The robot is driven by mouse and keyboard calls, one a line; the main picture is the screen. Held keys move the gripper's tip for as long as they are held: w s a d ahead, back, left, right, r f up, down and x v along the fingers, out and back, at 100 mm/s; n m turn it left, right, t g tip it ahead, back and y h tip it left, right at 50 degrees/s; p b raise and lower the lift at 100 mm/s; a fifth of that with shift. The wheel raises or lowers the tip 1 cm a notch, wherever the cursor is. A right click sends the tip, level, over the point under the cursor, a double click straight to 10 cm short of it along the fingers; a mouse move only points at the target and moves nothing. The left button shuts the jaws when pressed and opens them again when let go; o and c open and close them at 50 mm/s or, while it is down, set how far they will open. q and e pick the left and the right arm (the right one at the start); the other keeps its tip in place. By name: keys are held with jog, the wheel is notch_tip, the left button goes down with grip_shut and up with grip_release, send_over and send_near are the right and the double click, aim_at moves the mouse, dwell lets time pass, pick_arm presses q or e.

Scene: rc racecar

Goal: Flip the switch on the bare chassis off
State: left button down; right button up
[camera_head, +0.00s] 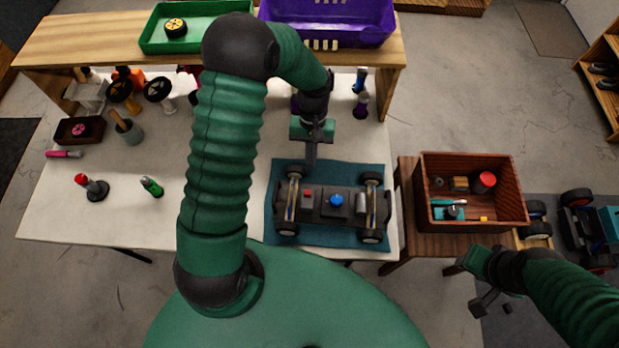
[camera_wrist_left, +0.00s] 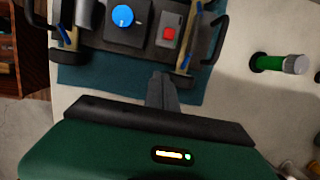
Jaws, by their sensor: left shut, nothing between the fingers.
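The bare chassis (camera_head: 318,207) lies on a teal mat (camera_head: 305,241) at the right part of the white table. It has a red switch (camera_head: 307,193) near its left end and a blue round knob (camera_head: 337,200) near its middle. The red switch (camera_wrist_left: 169,36) and blue knob (camera_wrist_left: 122,16) also show in the left wrist view. My left gripper (camera_head: 311,164) is shut and empty, just beyond the chassis's far edge near the switch, apart from the switch. In the left wrist view its fingertips (camera_wrist_left: 160,76) point toward the chassis. My right gripper (camera_head: 470,283) hangs off the table at lower right.
A wooden box (camera_head: 472,222) with small parts stands on a side table at right. A shelf behind holds a green tray (camera_head: 155,31) and a purple basket (camera_head: 340,25).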

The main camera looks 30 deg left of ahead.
aim_at(308, 194)
pick_arm(q)
jog(key=x, duration=0.4)
jog(key=shift+s, duration=0.1)
jog(key=shift+s+d+p, duration=0.2)
jog(key=shift+s, duration=0.35)
jog(key=shift+s+d+p, duration=0.2)
jog(key=shift+s+d, duration=0.05)
jog(key=shift+s, duration=0.3)
jog(key=shift+s+d, duration=0.35)
jog(key=shift+s, duration=0.3)
jog(key=shift+d, duration=0.1)
